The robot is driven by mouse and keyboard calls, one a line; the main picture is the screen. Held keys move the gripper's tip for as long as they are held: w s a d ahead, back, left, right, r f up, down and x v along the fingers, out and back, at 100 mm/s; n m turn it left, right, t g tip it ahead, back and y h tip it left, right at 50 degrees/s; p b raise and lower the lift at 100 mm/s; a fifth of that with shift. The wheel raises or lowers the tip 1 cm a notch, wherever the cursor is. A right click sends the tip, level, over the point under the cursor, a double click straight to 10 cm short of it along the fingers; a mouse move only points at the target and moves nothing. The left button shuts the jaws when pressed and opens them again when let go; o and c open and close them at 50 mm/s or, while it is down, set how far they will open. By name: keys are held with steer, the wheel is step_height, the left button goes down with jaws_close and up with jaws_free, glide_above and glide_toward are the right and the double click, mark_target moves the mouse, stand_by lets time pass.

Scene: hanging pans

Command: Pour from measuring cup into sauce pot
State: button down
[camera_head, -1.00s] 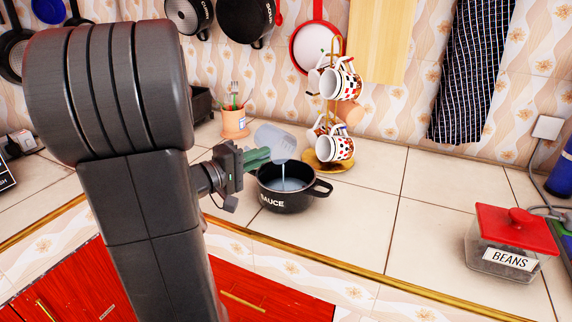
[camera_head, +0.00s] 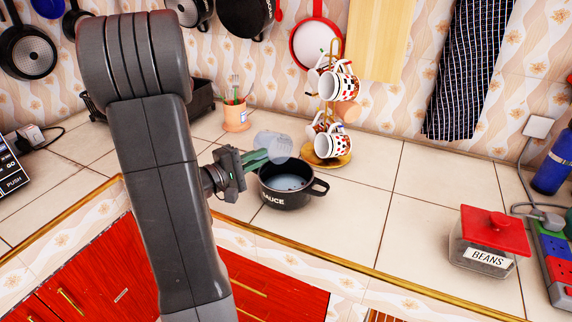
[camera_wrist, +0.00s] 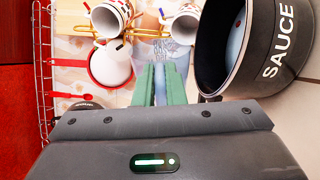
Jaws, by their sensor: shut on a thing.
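The black sauce pot (camera_head: 287,195), lettered SAUCE, stands upright on the tiled counter with pale liquid in it. The clear measuring cup (camera_head: 277,145) is tilted above the pot's rear left rim, its mouth facing right. No stream shows from it now. My gripper (camera_head: 262,158) has green fingers shut on the cup, just above the pot's left rim. In the wrist view, the green fingers (camera_wrist: 161,84) close on the see-through cup (camera_wrist: 160,52), and the pot (camera_wrist: 240,45) is at the right. The cup's inside is hard to make out.
A mug tree with patterned mugs (camera_head: 333,145) stands close behind the pot at the right. A utensil crock (camera_head: 235,116) is behind the cup. The red-lidded BEANS jar (camera_head: 488,248) is at the far right. The counter between pot and jar is clear.

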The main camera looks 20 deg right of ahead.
mark_target(269, 135)
steer(key=shift+w+a+r+n+p, duration=0.25)
steer(key=shift+w+r+n+p, duration=0.25)
steer(key=shift+w+r+n, duration=0.25)
steer(key=shift+w+f+n, duration=0.2)
steer(key=shift+f+n, duration=0.1)
steer(key=shift+n, duration=0.45)
steer(key=r+n+p, duration=0.2)
steer(key=n, duration=0.1)
steer(key=shift+w+a+p, duration=0.15)
steer(key=shift+w+p, duration=0.2)
steer(key=shift+w+a+r+n+p, duration=0.1)
steer(key=shift+w+r+n+p, duration=0.2)
steer(key=shift+n+p, duration=0.3)
steer(key=shift+w+r+n+p, duration=0.15)
steer(key=shift+r+n+p, duration=0.25)
steer(key=shift+n+p, duration=0.2)
steer(key=w+a+f+n+p, duration=0.1)
steer(key=w+n+p, duration=0.4)
steer(key=w+n, duration=0.1)
steer(key=shift+w+a+f+n, duration=0.2)
steer(key=shift+a+f+n, duration=0.2)
steer(key=shift+n, duration=0.4)
